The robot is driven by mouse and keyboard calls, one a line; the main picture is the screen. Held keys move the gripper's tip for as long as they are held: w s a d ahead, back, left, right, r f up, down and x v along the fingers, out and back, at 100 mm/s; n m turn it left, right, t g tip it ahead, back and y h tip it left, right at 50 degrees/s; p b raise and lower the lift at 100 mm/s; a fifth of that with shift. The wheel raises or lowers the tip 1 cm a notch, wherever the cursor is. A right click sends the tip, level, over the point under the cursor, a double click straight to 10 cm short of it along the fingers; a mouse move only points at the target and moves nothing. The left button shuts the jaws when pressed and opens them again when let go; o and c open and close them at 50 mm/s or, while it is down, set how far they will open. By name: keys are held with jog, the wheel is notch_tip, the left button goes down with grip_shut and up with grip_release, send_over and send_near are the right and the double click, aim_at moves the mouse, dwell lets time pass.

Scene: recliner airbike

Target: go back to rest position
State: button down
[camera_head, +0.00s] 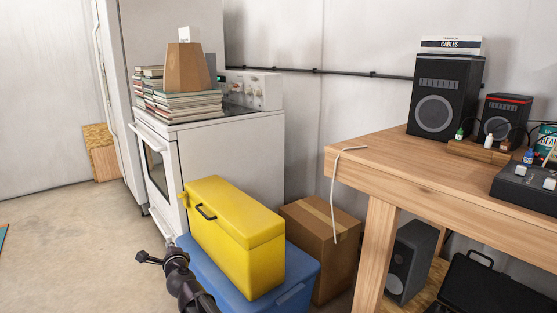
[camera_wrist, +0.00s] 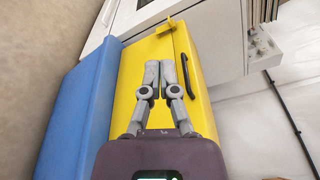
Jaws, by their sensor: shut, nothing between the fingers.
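My gripper (camera_wrist: 162,75) shows in the wrist view with its two grey fingers together and nothing between them. It is in front of the yellow box (camera_wrist: 207,70), which has a dark handle (camera_wrist: 185,72) and a yellow latch at its end. In the head view, part of my dark arm shows at the bottom, left of the yellow box (camera_head: 235,240). The yellow box sits upright on a blue box (camera_head: 296,275) with its lid closed. I cannot tell the exact gap between the fingers and the yellow box.
A white stove (camera_head: 235,155) with stacked books (camera_head: 187,105) stands behind the boxes. A cardboard box (camera_head: 318,240) is right of them. A wooden table (camera_head: 400,160) with speakers fills the right, a white cable hanging off its edge.

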jog(key=d+r+n+g+y+p, duration=0.1)
jog(key=d+n+g+y, duration=0.25)
jog(key=d+n, duration=0.65)
jog(key=s+d+f+n+g+h+p, duration=0.1)
jog(key=s+d+f+n+g+h, duration=0.25)
jog(key=d, duration=0.65)
jog(key=s+d+f+n+g+h+p, duration=0.15)
jog(key=s+d+f, duration=0.3)
jog(key=d, duration=0.45)
jog(key=s+d+f+n+g+h, duration=0.3)
jog(key=d+f+g, duration=0.15)
jog(key=d, duration=0.55)
jog(key=s+d+g+h+p, duration=0.1)
jog(key=s+d+h, duration=0.1)
jog(key=s+d, duration=0.3)
jog(key=s+d+g+h, duration=0.1)
jog(key=s+d+h, duration=0.1)
jog(key=d, duration=0.5)
notch_tip(320, 180, up, 36)
jog(key=p, duration=3.7)
jog(key=shift+a+r+m+p, duration=0.2)
jog(key=shift+a+m+p, duration=0.15)
jog(key=shift+m, duration=0.05)
